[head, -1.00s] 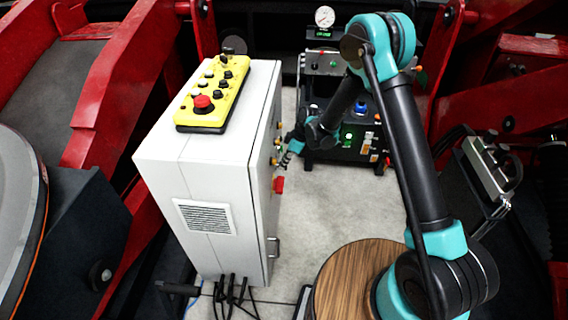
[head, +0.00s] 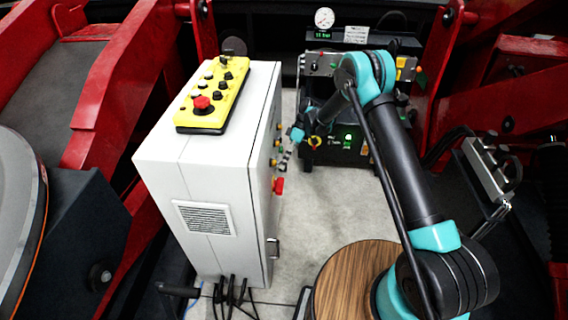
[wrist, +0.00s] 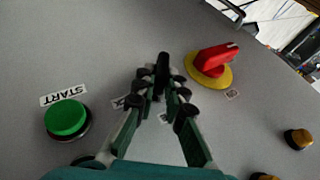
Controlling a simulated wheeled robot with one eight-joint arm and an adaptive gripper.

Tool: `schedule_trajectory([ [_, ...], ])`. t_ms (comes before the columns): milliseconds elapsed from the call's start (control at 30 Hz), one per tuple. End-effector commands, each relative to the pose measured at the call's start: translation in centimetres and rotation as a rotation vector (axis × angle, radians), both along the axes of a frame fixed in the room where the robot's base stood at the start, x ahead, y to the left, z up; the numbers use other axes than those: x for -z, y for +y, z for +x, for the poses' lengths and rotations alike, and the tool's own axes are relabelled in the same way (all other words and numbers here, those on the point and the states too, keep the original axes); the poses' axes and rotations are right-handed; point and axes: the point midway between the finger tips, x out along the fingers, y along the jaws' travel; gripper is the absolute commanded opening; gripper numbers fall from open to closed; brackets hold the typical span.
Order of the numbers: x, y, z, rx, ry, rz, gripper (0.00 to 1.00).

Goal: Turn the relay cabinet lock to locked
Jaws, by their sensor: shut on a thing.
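The relay cabinet (head: 160,185) is a light grey box, seen with its control face edge-on to the right in the head view. My gripper (head: 286,160) is at that face, small in the head view. In the wrist view, my gripper (wrist: 162,90) is shut on a narrow black lock piece (wrist: 162,63) that stands out from the grey panel between the fingertips. The fingers hide the base of the lock and part of the labels around it, so its marked position cannot be read.
A red rotary handle on a yellow disc (wrist: 212,62) is close right of the fingers. A green START button (wrist: 66,118) is to the left. Amber buttons (wrist: 298,138) are at lower right. A yellow control box (head: 212,100) lies on the cabinet.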

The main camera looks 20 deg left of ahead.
Motion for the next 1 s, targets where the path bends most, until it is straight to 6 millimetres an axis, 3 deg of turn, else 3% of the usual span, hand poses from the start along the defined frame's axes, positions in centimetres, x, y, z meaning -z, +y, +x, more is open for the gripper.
schedule_trajectory([
  [533,0.02,0.05,0.1,0.002,0.027,-0.005,0.0],
  [567,0.01,0.05,0.1,0.002,0.027,-0.005,0.15],
  [700,0.02,0.04,0.08,0.001,0.027,-0.006,0.32],
  [1000,-0.08,0.03,0.06,0.001,0.027,-0.006,0.32],
])
